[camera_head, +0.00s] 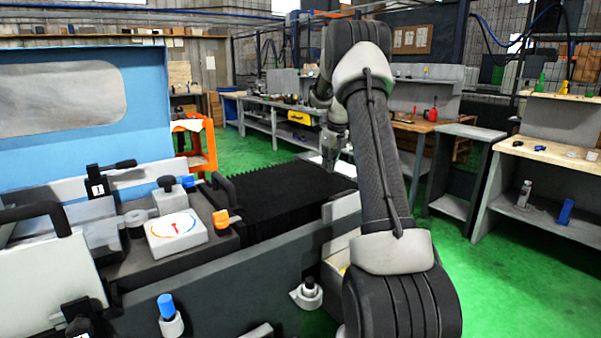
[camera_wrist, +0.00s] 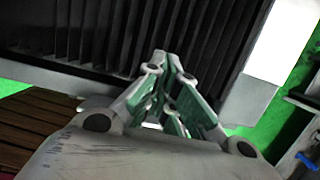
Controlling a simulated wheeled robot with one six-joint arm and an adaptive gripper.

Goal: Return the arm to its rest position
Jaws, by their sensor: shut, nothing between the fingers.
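My arm (camera_head: 380,165) rises in the middle of the head view and bends over at the top. My gripper (camera_head: 331,158) hangs on the far side of the arm, beyond the black bellows cover, and is small and partly hidden there. In the wrist view my gripper (camera_wrist: 165,97) is shut, its fingers close together with nothing between them. The black ribbed bellows (camera_wrist: 110,35) lies beyond the fingers.
The grinder with its blue hood (camera_head: 85,100), dial panel (camera_head: 176,232) and bellows (camera_head: 275,200) fills the left. A shelf unit (camera_head: 555,155) stands at right. An orange cart (camera_head: 196,145) and workbenches stand behind. Green floor (camera_head: 500,290) is clear at the lower right.

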